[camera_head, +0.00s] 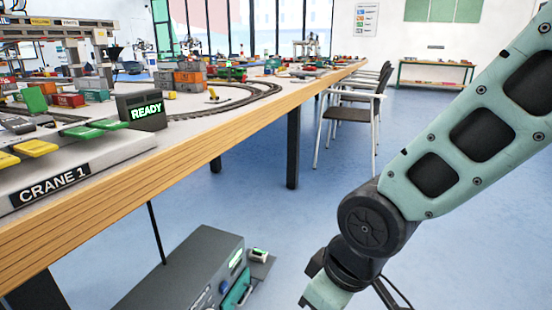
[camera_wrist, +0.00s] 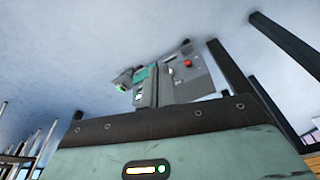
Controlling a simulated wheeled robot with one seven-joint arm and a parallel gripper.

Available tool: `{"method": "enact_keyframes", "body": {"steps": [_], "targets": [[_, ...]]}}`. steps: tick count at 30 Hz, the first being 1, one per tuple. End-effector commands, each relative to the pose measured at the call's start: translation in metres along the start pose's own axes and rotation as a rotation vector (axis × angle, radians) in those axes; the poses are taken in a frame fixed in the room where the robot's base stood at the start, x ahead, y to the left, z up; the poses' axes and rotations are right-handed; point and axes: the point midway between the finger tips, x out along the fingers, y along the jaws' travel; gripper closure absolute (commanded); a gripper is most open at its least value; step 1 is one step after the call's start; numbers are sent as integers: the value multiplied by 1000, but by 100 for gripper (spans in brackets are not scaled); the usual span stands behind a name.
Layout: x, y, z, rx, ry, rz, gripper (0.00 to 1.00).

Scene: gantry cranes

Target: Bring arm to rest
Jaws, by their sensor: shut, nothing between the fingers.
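My arm comes down from the upper right in the head view, over the open floor to the right of the table. Its wrist end is low, near the bottom edge, and the fingers are cut off there. In the wrist view, the pale green housing of my gripper (camera_wrist: 165,145) fills the lower part, with a dark bar across it and a small lit strip. The jaws are shut and empty. No object is held.
A long wooden-edged table (camera_head: 190,150) carries a model crane yard with a READY sign (camera_head: 145,111). A grey box (camera_head: 190,270) with a teal handle stands low beside it, also in the wrist view (camera_wrist: 185,80). Blue floor is open.

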Motion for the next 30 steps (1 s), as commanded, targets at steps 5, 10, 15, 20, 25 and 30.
{"method": "enact_keyframes", "body": {"steps": [5,10,15,20,25,30], "targets": [[-47,-9,48,93,-109,21,100],[-77,-19,88,170,-195,28,100],[-112,-23,91,193,-222,27,100],[-142,-24,83,191,-221,27,100],[-185,-26,71,190,-220,27,100],[-238,-28,56,190,-220,27,100]]}}
